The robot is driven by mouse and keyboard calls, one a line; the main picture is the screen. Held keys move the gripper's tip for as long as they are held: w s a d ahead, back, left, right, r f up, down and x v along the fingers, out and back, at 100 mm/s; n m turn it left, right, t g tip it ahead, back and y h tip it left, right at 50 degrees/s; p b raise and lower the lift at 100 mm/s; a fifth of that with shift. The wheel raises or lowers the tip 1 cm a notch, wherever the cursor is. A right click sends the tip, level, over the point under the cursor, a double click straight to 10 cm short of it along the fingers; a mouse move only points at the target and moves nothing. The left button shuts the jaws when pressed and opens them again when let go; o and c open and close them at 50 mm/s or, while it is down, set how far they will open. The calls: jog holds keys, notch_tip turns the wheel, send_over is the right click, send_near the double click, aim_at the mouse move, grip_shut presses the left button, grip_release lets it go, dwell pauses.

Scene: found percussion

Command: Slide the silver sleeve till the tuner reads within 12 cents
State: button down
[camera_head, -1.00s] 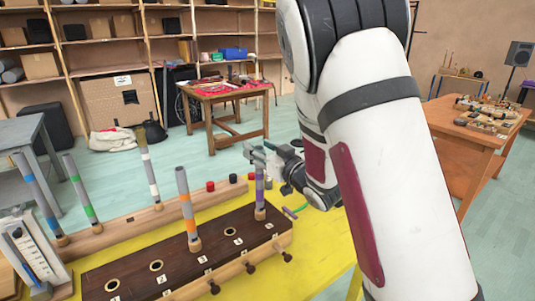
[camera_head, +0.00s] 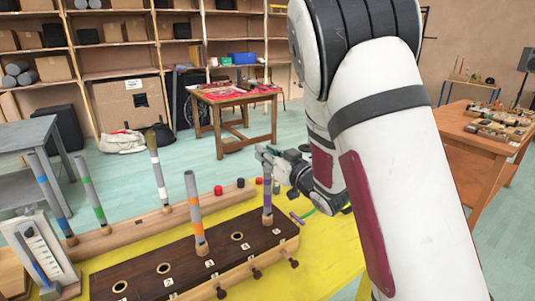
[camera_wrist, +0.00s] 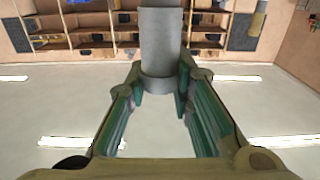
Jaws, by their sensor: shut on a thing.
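My gripper (camera_head: 266,156) is at the top of the purple-banded tube (camera_head: 267,200), which stands upright in the dark wooden block (camera_head: 225,262). In the wrist view, my fingers (camera_wrist: 160,88) with green inner pads are around a grey silver sleeve (camera_wrist: 160,45), shut on its lower end. An orange-banded tube (camera_head: 195,212) stands in the same block to the left. A white panel with a marked scale (camera_head: 40,246) stands at the far left; its reading is too small to tell.
Tubes with blue (camera_head: 50,198), green (camera_head: 91,192) and white (camera_head: 158,170) bands stand in a pale wooden rail behind the block. Red and dark round knobs (camera_head: 218,190) sit on the rail.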

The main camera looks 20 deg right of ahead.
jog(key=shift+r, duration=0.55)
jog(key=c, duration=1.3)
grip_release()
jog(key=s+d+r+m+g+h, duration=0.1)
jog(key=s+d+g+h, duration=0.2)
jog(key=s, duration=0.4)
jog(key=s+d+r+m+h, duration=0.1)
jog(key=s+d+m+h, duration=0.2)
jog(key=s, duration=0.4)
jog(key=s+a+g, duration=0.2)
jog(key=s+g, duration=0.1)
jog(key=s, duration=0.6)
jog(key=s+a+g, duration=0.1)
jog(key=s+g, duration=0.2)
jog(key=s, duration=0.6)
jog(key=s+a+r+g+p, duration=0.1)
jog(key=s+g, duration=0.3)
jog(key=s, duration=0.5)
jog(key=shift+s+a, duration=0.3)
jog(key=shift+a, duration=0.5)
